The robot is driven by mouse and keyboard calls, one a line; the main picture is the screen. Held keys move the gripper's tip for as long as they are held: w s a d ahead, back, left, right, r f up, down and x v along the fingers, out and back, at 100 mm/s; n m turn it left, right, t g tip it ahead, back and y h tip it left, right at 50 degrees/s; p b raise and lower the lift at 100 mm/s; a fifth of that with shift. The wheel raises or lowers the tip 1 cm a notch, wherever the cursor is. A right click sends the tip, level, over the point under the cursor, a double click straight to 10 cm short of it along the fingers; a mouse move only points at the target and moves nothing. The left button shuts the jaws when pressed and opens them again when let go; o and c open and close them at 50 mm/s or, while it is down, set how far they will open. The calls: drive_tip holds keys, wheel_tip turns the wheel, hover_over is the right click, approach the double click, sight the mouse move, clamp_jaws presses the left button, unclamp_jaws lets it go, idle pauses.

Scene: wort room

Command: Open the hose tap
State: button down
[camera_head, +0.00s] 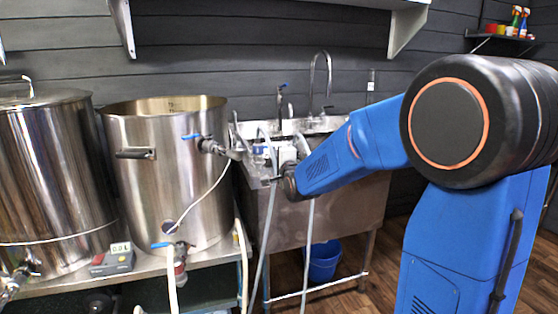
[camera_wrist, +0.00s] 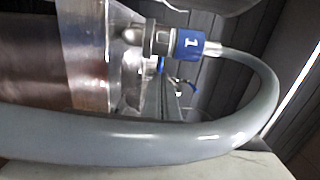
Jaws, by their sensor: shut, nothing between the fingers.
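A slim tap with a blue lever (camera_head: 283,90), which looks like the hose tap, stands at the back of the steel sink (camera_head: 340,190). A small blue-levered tap (camera_wrist: 185,84) also shows in the tilted wrist view, behind a large grey hose (camera_wrist: 120,138).
A steel kettle (camera_head: 165,190) with blue-handled valves stands left of the sink, beside a lidded vessel (camera_head: 45,170). Grey hoses (camera_head: 267,240) hang down the sink's front. A tall faucet (camera_head: 325,75) rises behind. A blue bucket (camera_head: 323,262) stands underneath.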

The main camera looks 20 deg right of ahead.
sight(271, 147)
drive_tip(key=shift+w, duration=2.4)
drive_tip(key=shift+w+d, duration=0.5)
drive_tip(key=shift+w, duration=0.4)
drive_tip(key=shift+s, duration=0.15)
